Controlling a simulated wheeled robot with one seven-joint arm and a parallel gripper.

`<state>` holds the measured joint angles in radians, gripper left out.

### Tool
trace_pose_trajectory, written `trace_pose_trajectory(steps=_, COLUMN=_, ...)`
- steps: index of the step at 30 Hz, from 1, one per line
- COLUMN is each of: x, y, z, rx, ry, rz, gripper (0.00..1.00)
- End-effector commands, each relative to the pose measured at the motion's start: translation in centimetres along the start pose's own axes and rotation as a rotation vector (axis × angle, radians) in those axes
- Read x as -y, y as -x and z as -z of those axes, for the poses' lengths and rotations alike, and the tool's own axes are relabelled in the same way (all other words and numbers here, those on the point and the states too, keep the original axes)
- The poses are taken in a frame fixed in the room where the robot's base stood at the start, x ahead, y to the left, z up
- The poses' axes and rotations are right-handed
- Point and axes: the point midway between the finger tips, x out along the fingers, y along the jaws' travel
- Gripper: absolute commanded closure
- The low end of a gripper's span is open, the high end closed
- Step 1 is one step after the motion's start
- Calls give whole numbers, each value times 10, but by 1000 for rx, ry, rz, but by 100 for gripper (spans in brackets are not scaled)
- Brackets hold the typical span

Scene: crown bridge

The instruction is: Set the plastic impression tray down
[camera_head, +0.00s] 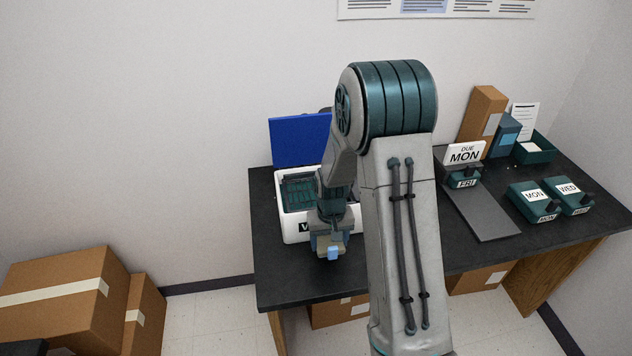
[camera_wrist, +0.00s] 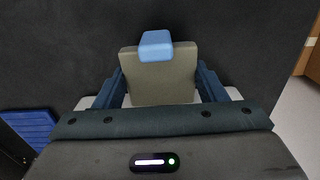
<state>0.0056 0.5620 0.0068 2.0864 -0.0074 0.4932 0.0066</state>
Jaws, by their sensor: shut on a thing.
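The gripper points down over the front left part of the black bench (camera_head: 285,272). I cannot tell whether the tray touches the bench top.
A white box (camera_head: 292,232) with a teal inside and a raised blue lid (camera_head: 299,140) stands just behind my gripper, partly hidden. To the right are a grey ramp (camera_head: 482,212), a DUE MON sign (camera_head: 464,153) and teal MON (camera_head: 533,203) and WED (camera_head: 570,196) boxes. Bare bench lies in front.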

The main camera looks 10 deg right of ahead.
Motion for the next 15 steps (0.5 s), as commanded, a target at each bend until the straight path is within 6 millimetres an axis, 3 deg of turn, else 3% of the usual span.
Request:
trace_pose_trajectory(steps=1, x=0, y=21, z=0, rx=-1, ry=0, rz=0, gripper=58)
trace_pose_trajectory(steps=11, x=0, y=88, z=4, rx=-6, ry=0, rz=-1, gripper=58)
trace_pose_trajectory(steps=15, x=-1, y=153, z=25, rx=-15, ry=1, rz=-10, gripper=58)
